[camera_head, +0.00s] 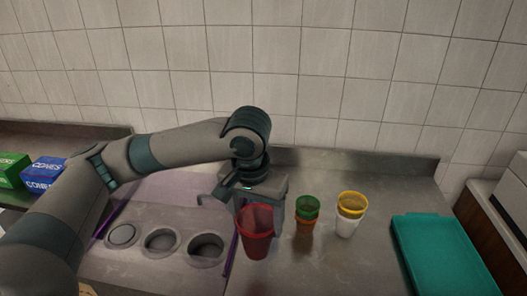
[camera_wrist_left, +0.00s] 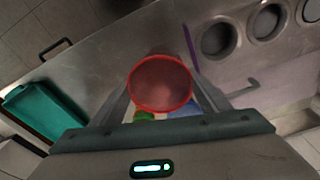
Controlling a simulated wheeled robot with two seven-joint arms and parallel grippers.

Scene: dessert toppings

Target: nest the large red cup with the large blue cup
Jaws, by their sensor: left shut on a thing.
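The large red cup (camera_head: 257,236) is roughly upright in my left gripper (camera_head: 256,208). In the left wrist view the red cup (camera_wrist_left: 161,85) shows its open mouth between the two fingers, which are shut on it. The gripper holds it over the steel counter, right of the round wells; I cannot tell its exact height. A blue patch (camera_wrist_left: 177,113) shows beside the red cup in the left wrist view, mostly hidden; it may be the large blue cup. No blue cup shows in the head view, where my gripper hides part of the counter. My right gripper is not in view.
A green cup (camera_head: 307,204) sits in an orange cup (camera_head: 305,225). A yellow cup (camera_head: 352,201) sits in a white cup (camera_head: 345,227). A teal tray (camera_head: 440,255) lies at the right. Several round wells (camera_head: 161,243) are at the left, beyond them cone boxes (camera_head: 44,172).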

